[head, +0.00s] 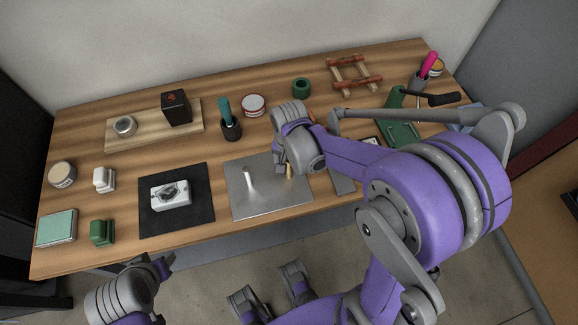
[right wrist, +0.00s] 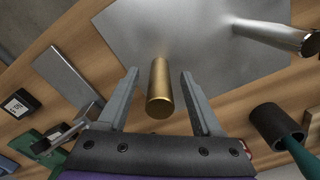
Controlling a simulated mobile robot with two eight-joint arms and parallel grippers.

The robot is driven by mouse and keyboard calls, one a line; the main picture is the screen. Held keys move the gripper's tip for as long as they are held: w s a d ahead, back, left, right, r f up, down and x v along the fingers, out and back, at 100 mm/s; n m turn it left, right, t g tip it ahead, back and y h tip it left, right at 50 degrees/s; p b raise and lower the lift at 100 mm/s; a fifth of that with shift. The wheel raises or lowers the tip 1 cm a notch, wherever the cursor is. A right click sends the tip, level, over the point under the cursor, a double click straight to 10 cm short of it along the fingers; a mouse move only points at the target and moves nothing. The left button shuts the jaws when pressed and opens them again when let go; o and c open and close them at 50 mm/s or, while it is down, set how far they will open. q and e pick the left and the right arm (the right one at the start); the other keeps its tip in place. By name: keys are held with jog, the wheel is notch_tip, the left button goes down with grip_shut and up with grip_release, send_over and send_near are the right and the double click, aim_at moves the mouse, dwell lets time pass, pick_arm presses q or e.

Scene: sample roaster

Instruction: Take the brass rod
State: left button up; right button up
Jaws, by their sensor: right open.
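The brass rod (head: 289,171) stands on a grey metal plate (head: 240,204), close to the plate's right edge and partly hidden by my right gripper (head: 287,165). In the right wrist view the brass rod (right wrist: 159,92) is between the two fingers of my open right gripper (right wrist: 160,75), with a visible gap on each side. The fingers do not appear to touch it. My left gripper (head: 156,268) is low in front of the table, and its jaw opening is not clear.
A silver rod (head: 248,178) stands on the same plate, left of the brass rod; it also shows in the right wrist view (right wrist: 280,36). A dark cup with a teal handle (head: 230,127) stands behind. A grey flat bar (head: 342,181) lies right of the plate.

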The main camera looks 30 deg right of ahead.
grip_shut()
dwell(1.3)
